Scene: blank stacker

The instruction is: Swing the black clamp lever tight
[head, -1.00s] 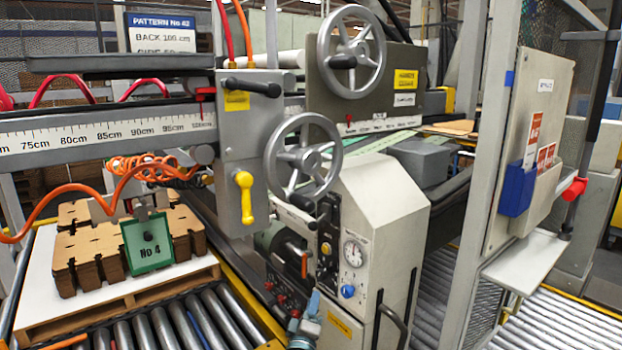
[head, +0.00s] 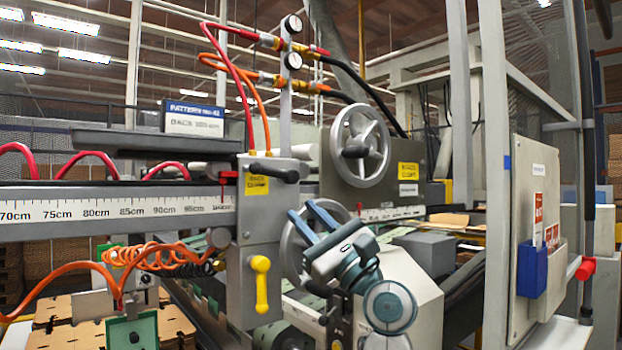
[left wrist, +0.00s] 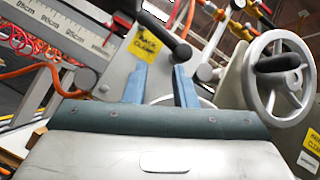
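The black clamp lever (head: 274,171) lies roughly level across the top of the grey clamp block (head: 262,222), above a yellow label (head: 258,185). In the left wrist view the lever (left wrist: 160,36) slants down to the right, beyond the fingertips. My left gripper (head: 306,209) is open and empty, its two blue fingers pointing up and left. It is below and right of the lever, apart from it, in front of the lower handwheel. The left wrist view shows a clear gap between the fingers (left wrist: 161,72). My right gripper is not in view.
A grey handwheel (head: 360,146) stands right of the lever; another (head: 292,262) is partly hidden behind my gripper. A yellow handle (head: 261,283) hangs below the lever. Red and orange hoses (head: 236,75) rise behind it. A ruler beam (head: 110,211) runs left.

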